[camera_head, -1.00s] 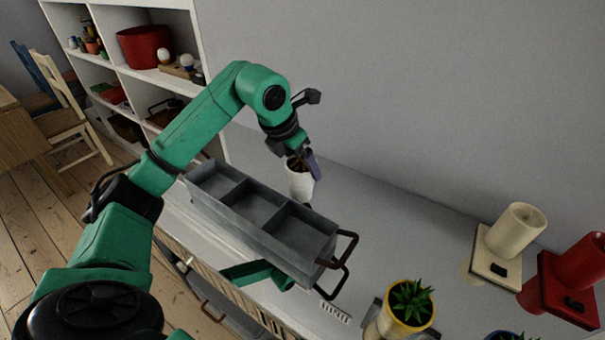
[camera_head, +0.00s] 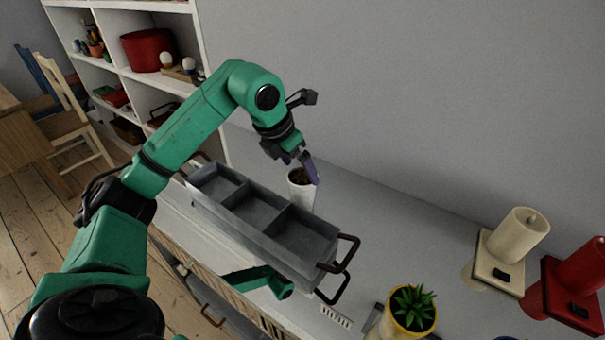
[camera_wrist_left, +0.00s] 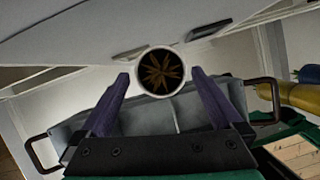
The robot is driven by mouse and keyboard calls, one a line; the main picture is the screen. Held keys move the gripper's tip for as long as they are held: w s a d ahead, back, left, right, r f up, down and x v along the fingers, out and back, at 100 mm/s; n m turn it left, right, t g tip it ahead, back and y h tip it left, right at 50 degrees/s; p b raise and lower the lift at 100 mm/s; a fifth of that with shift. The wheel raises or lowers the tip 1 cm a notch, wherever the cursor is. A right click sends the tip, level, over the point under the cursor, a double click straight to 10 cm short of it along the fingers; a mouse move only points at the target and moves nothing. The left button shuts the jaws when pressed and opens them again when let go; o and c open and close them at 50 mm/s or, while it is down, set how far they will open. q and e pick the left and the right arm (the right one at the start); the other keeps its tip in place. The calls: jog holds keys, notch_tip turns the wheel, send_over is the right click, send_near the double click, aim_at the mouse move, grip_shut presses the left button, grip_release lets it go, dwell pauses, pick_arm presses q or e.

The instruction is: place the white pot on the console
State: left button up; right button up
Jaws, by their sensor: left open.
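The white pot (camera_head: 303,193) stands upright on the console (camera_head: 390,230), behind the grey divided tray. It has dark soil and a brown plant in it. In the left wrist view the pot (camera_wrist_left: 160,74) shows from above, just beyond and between the fingertips. My left gripper (camera_head: 299,165) is over the pot, open, its purple fingers apart and clear of the rim; the wrist view also shows it open (camera_wrist_left: 158,75). My right gripper is not in view.
A grey tray (camera_head: 263,243) with brown handles stands in front of the pot. A yellow pot with a succulent (camera_head: 408,312), a cream lamp (camera_head: 511,245) and a red lamp (camera_head: 575,285) are at the right. White shelving (camera_head: 197,40) stands at the left; the wall is behind.

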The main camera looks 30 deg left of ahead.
pick_arm(q)
jog(key=v, duration=0.8)
jog(key=shift+s+r+p, duration=0.1)
jog(key=shift+r+p, duration=0.1)
jog(key=shift+p, duration=0.15)
